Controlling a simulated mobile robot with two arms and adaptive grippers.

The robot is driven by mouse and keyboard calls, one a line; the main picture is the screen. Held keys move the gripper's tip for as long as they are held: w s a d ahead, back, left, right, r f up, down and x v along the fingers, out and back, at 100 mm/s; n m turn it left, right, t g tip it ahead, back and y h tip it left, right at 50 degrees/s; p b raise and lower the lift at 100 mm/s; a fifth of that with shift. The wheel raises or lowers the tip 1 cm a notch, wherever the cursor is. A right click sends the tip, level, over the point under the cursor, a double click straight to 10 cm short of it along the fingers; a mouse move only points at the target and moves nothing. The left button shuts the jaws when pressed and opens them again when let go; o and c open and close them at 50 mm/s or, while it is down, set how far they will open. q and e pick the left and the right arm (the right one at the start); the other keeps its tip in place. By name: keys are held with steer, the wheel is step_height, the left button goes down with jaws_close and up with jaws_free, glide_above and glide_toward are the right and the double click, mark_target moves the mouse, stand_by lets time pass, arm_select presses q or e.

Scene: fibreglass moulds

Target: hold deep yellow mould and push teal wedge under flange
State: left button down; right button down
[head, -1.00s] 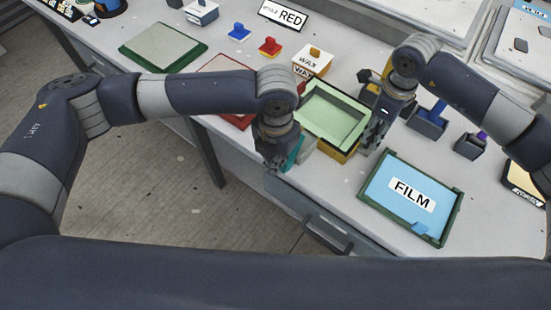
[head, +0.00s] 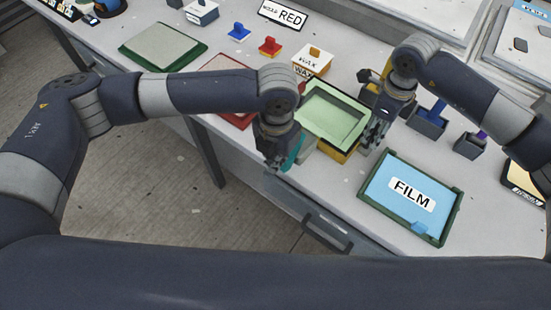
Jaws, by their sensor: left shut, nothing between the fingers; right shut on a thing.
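The deep yellow mould (head: 334,153) stands near the table's front edge; its yellow side shows below a light green rectangular top with a raised rim (head: 335,112). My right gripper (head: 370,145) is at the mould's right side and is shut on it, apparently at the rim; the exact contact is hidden. The teal wedge (head: 293,153) shows as a narrow strip between my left gripper and the mould's left side. My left gripper (head: 272,163) is shut and empty, beside the wedge; whether they touch is unclear. The wedge's far end and its gap to the flange are hidden.
A green-framed blue FILM tray (head: 378,205) lies right of the mould. A WAX box (head: 315,58) stands behind it. A red-edged panel (head: 240,122) lies left, partly behind my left arm. Blue (head: 428,120) and purple-handled (head: 470,146) tools stand in grey holders at right.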

arm_select(q)
steer(key=shift+w+d+f, duration=0.1)
steer(key=shift+w+d, duration=0.4)
steer(key=shift+w, duration=0.2)
stand_by(1.1)
steer(key=shift+s+a+r, duration=0.15)
steer(key=shift+s+r, duration=0.05)
steer(key=shift+r, duration=0.35)
steer(key=shift+s+a+r, duration=0.4)
steer(key=shift+s+r, duration=0.1)
steer(key=shift+r, duration=0.25)
steer(key=shift+s+a+r, duration=0.35)
steer(key=shift+s+r, duration=0.15)
steer(key=shift+r, duration=0.25)
